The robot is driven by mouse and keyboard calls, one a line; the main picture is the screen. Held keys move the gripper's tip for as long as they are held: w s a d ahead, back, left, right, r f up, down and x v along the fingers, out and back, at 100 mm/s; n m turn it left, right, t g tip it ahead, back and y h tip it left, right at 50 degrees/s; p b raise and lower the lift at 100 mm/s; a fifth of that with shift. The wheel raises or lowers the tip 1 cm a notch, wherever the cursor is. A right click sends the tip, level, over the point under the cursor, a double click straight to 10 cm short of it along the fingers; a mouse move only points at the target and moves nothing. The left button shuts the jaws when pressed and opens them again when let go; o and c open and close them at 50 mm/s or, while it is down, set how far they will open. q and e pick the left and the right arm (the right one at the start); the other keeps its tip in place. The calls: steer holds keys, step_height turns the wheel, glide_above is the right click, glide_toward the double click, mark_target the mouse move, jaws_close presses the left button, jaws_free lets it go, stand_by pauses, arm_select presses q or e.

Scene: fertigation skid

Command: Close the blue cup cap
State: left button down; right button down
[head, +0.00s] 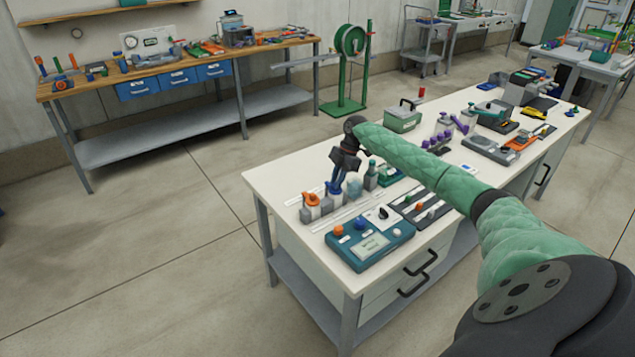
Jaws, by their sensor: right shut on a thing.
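The blue cup cap (334,187) shows on the near left part of the white table, below the fingers of my right gripper (339,174). It sits at the top of a small grey cup (327,205); whether it is fully down is too small to tell. My right gripper points down and is shut on the blue cap, hiding its upper part. Beside it on the left stands a cup with an orange cap (311,199). My left gripper is not in view.
A pale grey-blue cup (354,188) and a teal bottle (370,177) stand close on the right. A teal control box (369,243) with knobs lies in front. The white table (270,178) is bare at its left corner. A wooden workbench (180,78) stands behind.

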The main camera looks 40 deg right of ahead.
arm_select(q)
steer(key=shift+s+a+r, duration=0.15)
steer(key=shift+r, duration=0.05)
arm_select(e)
steer(key=shift+d, duration=0.15)
steer(key=c, duration=1.4)
jaws_free()
steer(key=shift+o, duration=0.2)
steer(key=shift+r, duration=0.1)
